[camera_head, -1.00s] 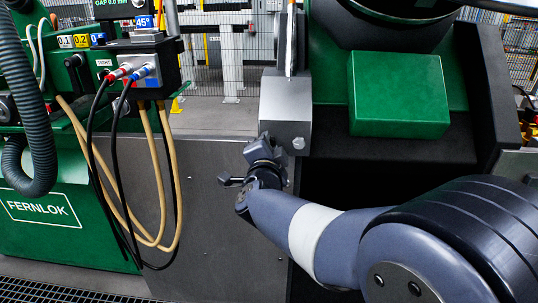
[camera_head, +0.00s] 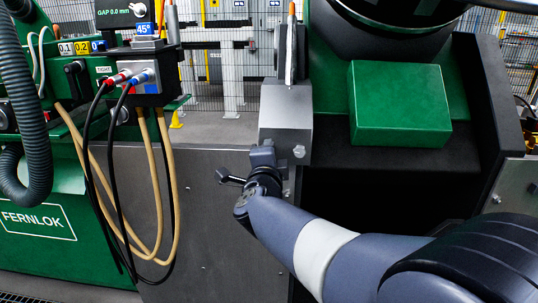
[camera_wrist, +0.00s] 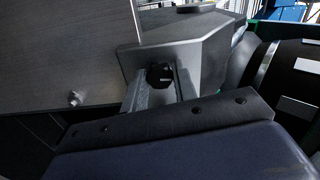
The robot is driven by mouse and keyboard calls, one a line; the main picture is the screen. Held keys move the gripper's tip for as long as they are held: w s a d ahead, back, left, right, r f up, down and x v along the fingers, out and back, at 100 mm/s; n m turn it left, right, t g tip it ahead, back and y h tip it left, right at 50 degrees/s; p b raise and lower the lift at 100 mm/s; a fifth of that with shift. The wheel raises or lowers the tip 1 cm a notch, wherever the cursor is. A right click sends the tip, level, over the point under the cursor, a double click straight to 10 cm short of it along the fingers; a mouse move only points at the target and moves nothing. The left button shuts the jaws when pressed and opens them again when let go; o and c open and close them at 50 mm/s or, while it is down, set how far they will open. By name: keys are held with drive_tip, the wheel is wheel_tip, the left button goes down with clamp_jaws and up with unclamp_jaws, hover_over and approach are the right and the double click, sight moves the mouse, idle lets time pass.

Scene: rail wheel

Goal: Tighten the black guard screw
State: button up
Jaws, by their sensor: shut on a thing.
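The black guard screw (camera_wrist: 159,76) shows in the wrist view as a small dark knob with a pale mark, at the grey metal block (camera_wrist: 195,42). My gripper (camera_wrist: 161,88) has its two metal fingers on either side of the knob and is shut on it. In the head view my gripper (camera_head: 262,160) is up against the lower left of the grey block (camera_head: 286,115). There the screw is hidden behind the gripper.
A hex bolt (camera_head: 299,151) sits on the block, right of my gripper. A green box (camera_head: 399,104) lies to the right. Black and tan hoses (camera_head: 160,190) hang at the left, beside the green Fernlok cabinet (camera_head: 50,245). A grey panel (camera_head: 215,215) stands below.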

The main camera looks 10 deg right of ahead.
drive_tip(key=o, duration=1)
drive_tip(key=p+v, duration=0.3)
drive_tip(key=v, duration=0.7)
drive_tip(key=shift+s, duration=0.4)
drive_tip(key=shift+w+a, duration=0.1)
drive_tip(key=b+x, duration=0.2)
drive_tip(key=x, duration=0.8)
drive_tip(key=shift+w+b, duration=0.35)
